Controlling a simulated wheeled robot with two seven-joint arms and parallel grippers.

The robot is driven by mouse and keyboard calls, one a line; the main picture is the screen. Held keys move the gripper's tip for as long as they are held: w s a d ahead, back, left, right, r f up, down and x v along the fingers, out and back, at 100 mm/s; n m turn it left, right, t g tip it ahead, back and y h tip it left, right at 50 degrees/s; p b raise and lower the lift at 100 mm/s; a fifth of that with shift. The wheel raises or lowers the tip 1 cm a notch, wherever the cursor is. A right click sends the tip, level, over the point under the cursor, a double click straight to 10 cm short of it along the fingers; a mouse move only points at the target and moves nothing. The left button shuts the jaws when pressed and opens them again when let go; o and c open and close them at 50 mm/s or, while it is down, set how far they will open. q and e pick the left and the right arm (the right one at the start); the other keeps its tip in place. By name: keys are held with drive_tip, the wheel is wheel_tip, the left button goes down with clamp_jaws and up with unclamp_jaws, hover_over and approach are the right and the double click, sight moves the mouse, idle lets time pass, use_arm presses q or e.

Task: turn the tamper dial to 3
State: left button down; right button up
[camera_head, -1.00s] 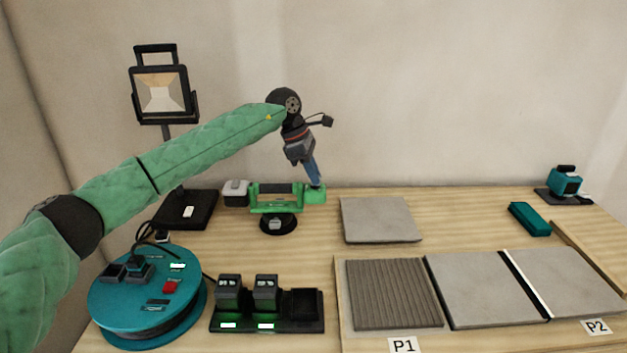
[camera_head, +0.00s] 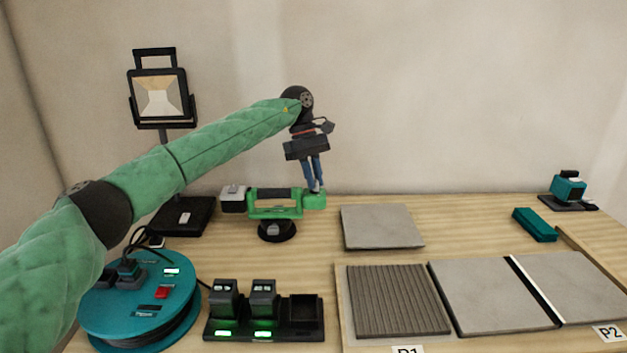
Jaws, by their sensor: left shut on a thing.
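The tamper (camera_head: 275,206) is a green tool with a handle bar, a black round suction foot below and a grey-white block at its left end. It stands on the bench behind the chargers. My left gripper (camera_head: 316,190) points down at the green right end of the tamper, its blue fingers shut on the dial there. The dial (camera_head: 314,200) is small and mostly hidden by the fingertips, and its setting cannot be read. My right gripper is not in view.
A teal cable reel (camera_head: 138,300) and a black charger (camera_head: 265,312) with batteries stand in front. A work lamp (camera_head: 160,95) stands behind left. A loose grey tile (camera_head: 382,226) lies right of the tamper. Laid tiles (camera_head: 490,293), a teal block (camera_head: 535,224) and a teal device (camera_head: 568,188) are farther right.

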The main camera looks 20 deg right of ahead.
use_arm(q)
drive_tip(key=shift+m, duration=0.6)
drive_tip(key=c, duration=1.4)
unclamp_jaws()
drive_tip(key=d+v, duration=0.1)
drive_tip(key=v, duration=0.6)
drive_tip(key=shift+w+a+r, duration=0.2)
drive_tip(key=shift+a+r, duration=0.15)
drive_tip(key=shift+r, duration=0.05)
